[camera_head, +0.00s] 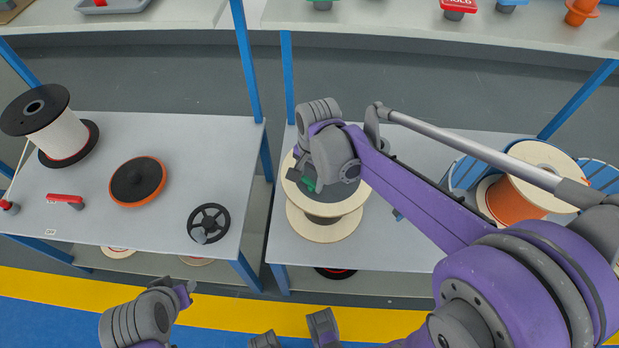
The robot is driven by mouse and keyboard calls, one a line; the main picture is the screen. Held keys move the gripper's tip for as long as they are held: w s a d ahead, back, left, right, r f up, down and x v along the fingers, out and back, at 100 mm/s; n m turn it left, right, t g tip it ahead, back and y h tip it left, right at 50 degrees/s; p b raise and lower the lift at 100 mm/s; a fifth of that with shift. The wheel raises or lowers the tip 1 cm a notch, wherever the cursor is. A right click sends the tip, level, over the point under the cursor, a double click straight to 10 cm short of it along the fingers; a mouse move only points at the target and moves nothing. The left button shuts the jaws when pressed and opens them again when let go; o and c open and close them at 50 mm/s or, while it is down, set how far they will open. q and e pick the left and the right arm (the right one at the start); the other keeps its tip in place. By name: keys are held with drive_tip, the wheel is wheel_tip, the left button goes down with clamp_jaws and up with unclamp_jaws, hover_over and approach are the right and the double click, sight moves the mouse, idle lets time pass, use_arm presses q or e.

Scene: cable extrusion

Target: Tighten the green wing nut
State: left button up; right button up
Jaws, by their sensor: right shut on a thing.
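The green wing nut (308,184) sits at the top middle of a wooden cable spool (326,230) on the right-hand table. Only a small green part of it shows below my right gripper (304,178). My right gripper points down over the spool and is shut on the wing nut; the wrist hides most of the fingers and the spool's top. My left arm is at the bottom left, in front of the tables, with its wrist part (150,312) showing. I cannot make out the left gripper's fingers.
The left table (110,225) holds a white reel with black flanges (60,130), a black and orange disc (137,181), a black handwheel (208,223) and a red handle (66,199). An orange cable spool (520,200) stands at the right. Blue posts rise between the tables.

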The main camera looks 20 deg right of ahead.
sight(313, 183)
drive_tip(key=m, duration=0.5)
drive_tip(key=shift+w+d, duration=0.1)
drive_tip(key=shift+d, duration=0.05)
idle(0.4)
drive_tip(key=o, duration=1.4)
drive_tip(key=r, duration=0.7)
drive_tip(key=r+p, duration=0.1)
drive_tip(key=r, duration=0.2)
drive_tip(key=shift+s+d+r, duration=0.2)
drive_tip(key=shift+s+r, duration=0.2)
drive_tip(key=shift+s, duration=0.1)
